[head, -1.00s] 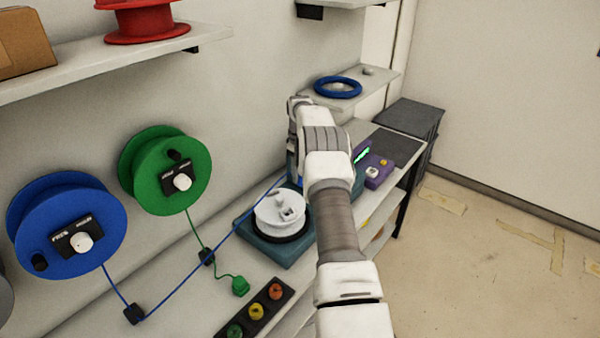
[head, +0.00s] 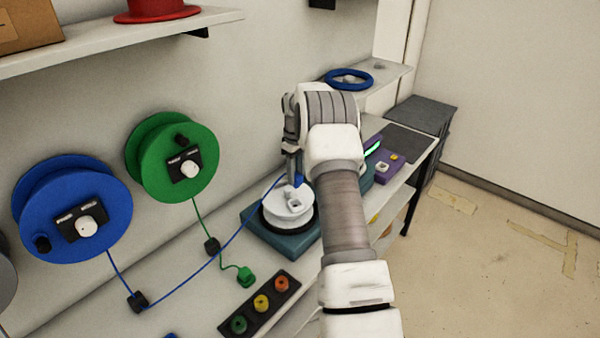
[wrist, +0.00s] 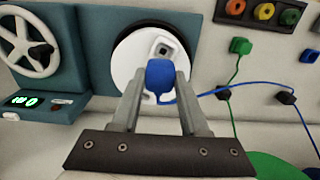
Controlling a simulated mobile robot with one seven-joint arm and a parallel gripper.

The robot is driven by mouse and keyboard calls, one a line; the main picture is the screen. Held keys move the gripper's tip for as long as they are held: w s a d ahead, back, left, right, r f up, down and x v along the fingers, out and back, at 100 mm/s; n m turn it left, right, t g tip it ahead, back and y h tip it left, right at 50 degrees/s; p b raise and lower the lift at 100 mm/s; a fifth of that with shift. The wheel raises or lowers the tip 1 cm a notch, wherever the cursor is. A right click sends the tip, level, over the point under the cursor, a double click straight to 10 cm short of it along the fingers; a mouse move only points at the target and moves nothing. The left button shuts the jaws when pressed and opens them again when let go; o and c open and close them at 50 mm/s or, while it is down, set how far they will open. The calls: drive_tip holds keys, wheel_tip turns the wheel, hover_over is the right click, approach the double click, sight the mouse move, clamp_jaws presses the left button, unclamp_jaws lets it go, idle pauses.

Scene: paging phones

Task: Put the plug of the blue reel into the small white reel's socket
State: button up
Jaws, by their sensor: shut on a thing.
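The blue reel (head: 110,190) hangs on the wall at the left. Its blue cord runs through a black guide (head: 138,301) to the blue plug (wrist: 160,74). My gripper (wrist: 160,82) is shut on this plug. The small white reel (head: 284,214) sits on a teal base (head: 262,237); it also shows in the wrist view (wrist: 128,58). Its square socket (wrist: 165,48) faces up and is partly visible just beyond the plug. In the head view the plug (head: 299,180) is above the white reel, near the socket. The plug's contact end is hidden, and I cannot tell the exact gap.
The green reel (head: 150,172) hangs beside the blue one, with its green plug (head: 246,277) on the bench. A dark strip with coloured knobs (head: 261,302) lies in front. A teal device with a handwheel (wrist: 30,43) stands beside the white reel. A purple box (head: 389,163) is further right.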

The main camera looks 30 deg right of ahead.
sight(295, 187)
drive_tip(key=shift+s+a, duration=0.1)
drive_tip(key=shift+a, duration=0.2)
drive_tip(key=shift+f, duration=0.15)
drive_tip(key=shift+f+b, duration=1.6)
drive_tip(key=shift+f, duration=0.75)
drive_tip(key=shift+f+b, duration=1)
drive_tip(key=shift+f, duration=0.35)
drive_tip(key=o, duration=1.5)
drive_tip(key=shift+o, duration=0.2)
drive_tip(key=shift+r+p, duration=2.45)
drive_tip(key=shift+r, duration=2.1)
